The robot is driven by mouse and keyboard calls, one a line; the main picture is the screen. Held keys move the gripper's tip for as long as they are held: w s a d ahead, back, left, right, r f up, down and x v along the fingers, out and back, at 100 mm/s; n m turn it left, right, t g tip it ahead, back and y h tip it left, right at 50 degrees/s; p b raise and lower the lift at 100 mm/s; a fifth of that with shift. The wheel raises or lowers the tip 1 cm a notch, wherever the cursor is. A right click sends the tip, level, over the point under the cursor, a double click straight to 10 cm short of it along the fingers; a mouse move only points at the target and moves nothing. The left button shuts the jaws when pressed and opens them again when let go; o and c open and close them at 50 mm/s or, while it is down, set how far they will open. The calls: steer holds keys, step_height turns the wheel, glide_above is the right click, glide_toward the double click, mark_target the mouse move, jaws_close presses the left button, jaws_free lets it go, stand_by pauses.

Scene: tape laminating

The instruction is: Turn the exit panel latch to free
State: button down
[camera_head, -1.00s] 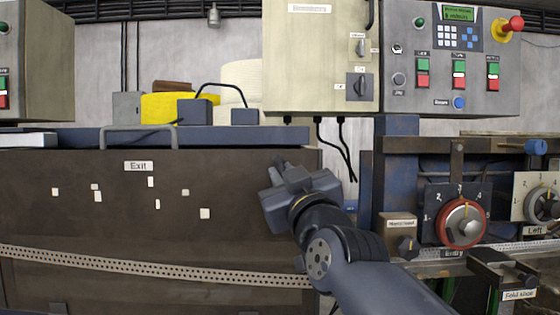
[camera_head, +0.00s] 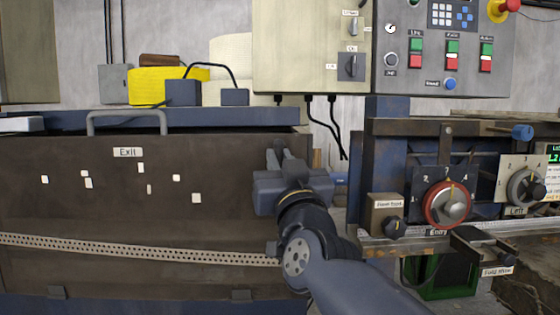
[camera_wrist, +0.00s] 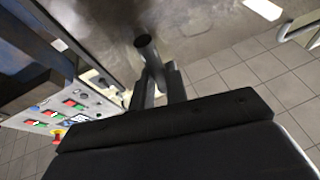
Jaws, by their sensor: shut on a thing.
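The brown exit panel (camera_head: 90,205) carries an "Exit" label (camera_head: 127,152) and stands closed-looking at the left of the head view. My gripper (camera_head: 278,152) is at the panel's upper right corner, its fingers pointing up and away. In the wrist view, a dark grey round bar (camera_wrist: 148,48), seemingly the latch handle, sits between the fingers of my gripper (camera_wrist: 161,84), which are shut on it. The bar's end sticks out past the fingertips. In the head view my gripper hides the latch, so its turn position cannot be told there.
A handle (camera_head: 127,116) rises above the panel's top edge. A control box (camera_head: 445,50) with buttons is at upper right, and cables hang below the beige cabinet (camera_head: 300,45). The entry dial (camera_head: 447,203) and fold shoe (camera_head: 480,250) are right of my arm.

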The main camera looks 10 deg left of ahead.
steer(key=c, duration=1.4)
jaws_free()
steer(key=v, duration=1.1)
steer(key=shift+b, duration=0.4)
steer(key=shift+w, duration=0.2)
steer(key=x, duration=1)
steer(key=shift+w+a+r+p, duration=0.15)
steer(key=shift+w+a+p, duration=0.1)
steer(key=shift+p, duration=0.15)
steer(key=shift+s, duration=0.1)
